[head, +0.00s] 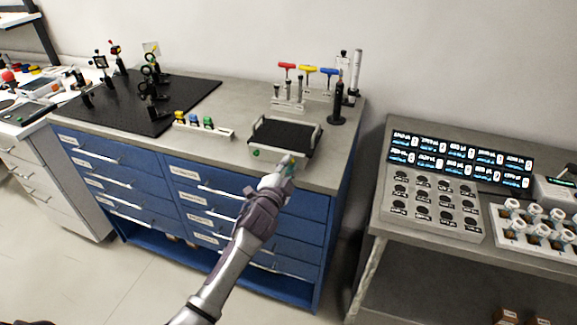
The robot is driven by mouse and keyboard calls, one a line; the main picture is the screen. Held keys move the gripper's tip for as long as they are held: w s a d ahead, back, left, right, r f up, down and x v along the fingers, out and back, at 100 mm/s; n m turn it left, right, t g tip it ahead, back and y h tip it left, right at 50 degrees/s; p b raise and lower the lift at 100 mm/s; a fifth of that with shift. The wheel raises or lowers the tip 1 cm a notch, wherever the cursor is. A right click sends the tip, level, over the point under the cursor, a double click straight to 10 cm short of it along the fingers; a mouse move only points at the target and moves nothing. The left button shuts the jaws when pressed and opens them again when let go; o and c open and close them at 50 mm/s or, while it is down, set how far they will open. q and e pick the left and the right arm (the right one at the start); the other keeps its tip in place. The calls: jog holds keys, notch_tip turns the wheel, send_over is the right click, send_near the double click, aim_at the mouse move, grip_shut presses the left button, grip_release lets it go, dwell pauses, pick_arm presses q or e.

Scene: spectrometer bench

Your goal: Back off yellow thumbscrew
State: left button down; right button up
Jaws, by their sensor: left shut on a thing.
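My left gripper (288,165) is at the front right edge of a small black-topped plate (285,135) with light side handles, near the front of the bench. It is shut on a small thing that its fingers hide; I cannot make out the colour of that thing. A green knob (256,152) shows at the plate's front left corner, clear of the gripper. No yellow thumbscrew can be made out on the plate. My right gripper is not in view.
Red, yellow and blue T-handle tools (308,69) stand in a rack behind the plate, with a black post (337,108) at right. A white strip (205,127) with coloured-top pieces and a black breadboard (135,101) with optics lie left. Bare bench (222,151) shows left of the plate.

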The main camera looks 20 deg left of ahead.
pick_arm(q)
jog(key=n, duration=0.5)
jog(key=shift+f+n+p, duration=0.1)
jog(key=shift+n+p, duration=0.2)
jog(key=shift+p, duration=0.05)
jog(key=shift+n+p, duration=0.35)
jog(key=shift+n, duration=1.95)
jog(key=shift+f, duration=0.1)
jog(key=c, duration=1.1)
grip_release()
jog(key=s, duration=1.2)
jog(key=shift+a, duration=0.2)
